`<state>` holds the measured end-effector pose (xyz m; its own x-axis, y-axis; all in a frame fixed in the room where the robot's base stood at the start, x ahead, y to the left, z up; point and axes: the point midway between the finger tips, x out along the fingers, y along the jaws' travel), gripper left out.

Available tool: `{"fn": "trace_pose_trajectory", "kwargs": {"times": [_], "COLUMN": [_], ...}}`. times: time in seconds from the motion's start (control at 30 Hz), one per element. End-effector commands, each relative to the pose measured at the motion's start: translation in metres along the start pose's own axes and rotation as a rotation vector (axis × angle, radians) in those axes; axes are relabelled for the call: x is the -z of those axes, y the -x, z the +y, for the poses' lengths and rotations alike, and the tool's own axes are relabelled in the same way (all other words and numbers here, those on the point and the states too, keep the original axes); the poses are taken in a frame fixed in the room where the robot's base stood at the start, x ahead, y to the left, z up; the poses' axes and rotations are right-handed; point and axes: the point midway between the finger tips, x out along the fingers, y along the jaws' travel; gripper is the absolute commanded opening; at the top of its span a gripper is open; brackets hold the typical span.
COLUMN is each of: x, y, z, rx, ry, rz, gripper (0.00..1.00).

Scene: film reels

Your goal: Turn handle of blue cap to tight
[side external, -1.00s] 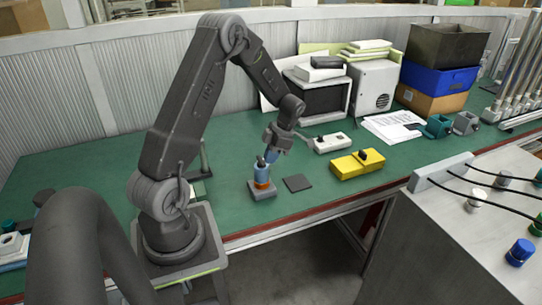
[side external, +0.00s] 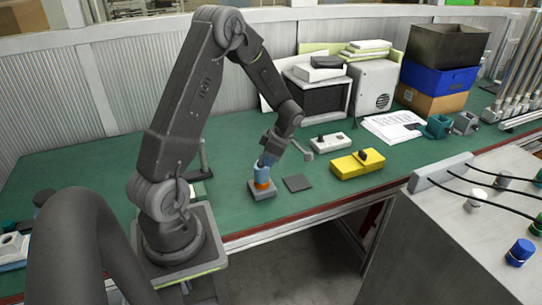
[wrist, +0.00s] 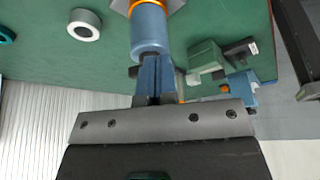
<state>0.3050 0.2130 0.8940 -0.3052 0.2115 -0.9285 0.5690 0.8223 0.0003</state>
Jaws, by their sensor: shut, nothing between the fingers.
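The blue cap (side external: 261,174) stands upright on a grey square base (side external: 265,193), with an orange ring around its lower part. The wrist view shows the blue cap (wrist: 149,28) at the top centre, with the orange ring beyond it. My gripper (side external: 269,159) is shut, with its blue fingertips right at the top of the cap. In the wrist view, my gripper (wrist: 155,60) overlaps the cap's near end. The cap's handle is mostly hidden by the fingers. I cannot tell its angle or whether the fingers touch it.
A dark flat square (side external: 298,183) lies right of the base. A yellow box (side external: 357,164) with a black knob and a white box (side external: 330,142) stand further right. A white ring (wrist: 84,25) lies left of the cap in the wrist view.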

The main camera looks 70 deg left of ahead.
Motion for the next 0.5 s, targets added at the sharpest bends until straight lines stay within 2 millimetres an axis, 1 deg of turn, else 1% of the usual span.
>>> {"fn": "trace_pose_trajectory", "kwargs": {"times": [0.5], "x": [0.01], "y": [-0.004], "z": [-0.013], "rx": [-0.182], "ry": [-0.457], "rz": [0.0], "gripper": [0.0]}}
